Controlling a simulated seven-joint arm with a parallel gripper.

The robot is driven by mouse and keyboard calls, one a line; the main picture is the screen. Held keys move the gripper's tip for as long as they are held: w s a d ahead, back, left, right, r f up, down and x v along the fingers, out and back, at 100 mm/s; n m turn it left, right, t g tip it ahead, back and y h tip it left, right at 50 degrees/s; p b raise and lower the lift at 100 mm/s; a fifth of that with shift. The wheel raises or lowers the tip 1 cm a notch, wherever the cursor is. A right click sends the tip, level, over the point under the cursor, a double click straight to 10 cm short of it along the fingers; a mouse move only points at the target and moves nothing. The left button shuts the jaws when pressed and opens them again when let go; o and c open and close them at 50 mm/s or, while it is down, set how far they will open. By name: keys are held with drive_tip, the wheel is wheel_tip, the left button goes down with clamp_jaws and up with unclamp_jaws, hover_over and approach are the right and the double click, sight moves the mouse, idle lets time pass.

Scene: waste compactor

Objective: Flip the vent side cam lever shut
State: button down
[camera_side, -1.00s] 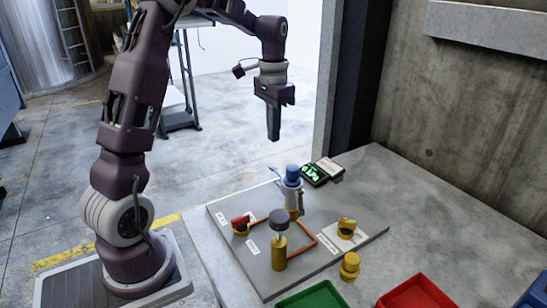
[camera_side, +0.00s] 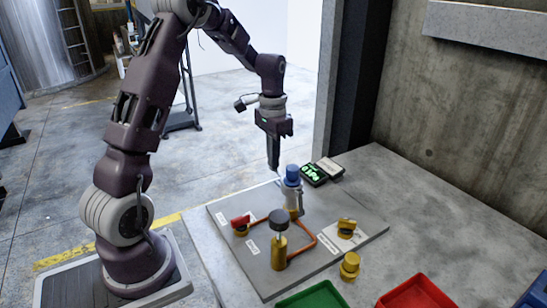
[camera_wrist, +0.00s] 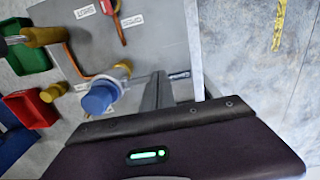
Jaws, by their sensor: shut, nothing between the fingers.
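The blue-capped coupling (camera_side: 292,176) stands upright on the grey plate, with a pale metal body below the cap. A thin metal lever (camera_side: 278,183) sticks out from its left side, toward my gripper; I cannot tell which labelled side it belongs to. In the wrist view the blue cap (camera_wrist: 98,98) is left of my fingers. My gripper (camera_side: 274,168) points down, shut and empty, just left of the cap and above the lever in the side view. In the wrist view my gripper (camera_wrist: 159,78) partly hides the plate edge. Contact with the lever cannot be seen.
A lit display (camera_side: 311,173) stands behind the coupling. A green bin (camera_side: 315,300) and red bin (camera_side: 418,294) are at the front.

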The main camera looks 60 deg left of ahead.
drive_tip(key=f+h, duration=0.1)
drive_tip(key=h, duration=0.2)
drive_tip(key=shift+a+f, duration=0.4)
wheel_tip(320, 180, down, 2)
drive_tip(key=h, duration=0.3)
drive_tip(key=shift+a+f+h, duration=0.1)
drive_tip(key=shift+h, duration=0.3)
drive_tip(key=shift+f, duration=0.2)
drive_tip(key=shift+a+x, duration=0.2)
drive_tip(key=shift+x, duration=1.15)
drive_tip(key=shift+f, duration=0.15)
drive_tip(key=shift+r, duration=0.8)
drive_tip(key=shift+a, duration=0.1)
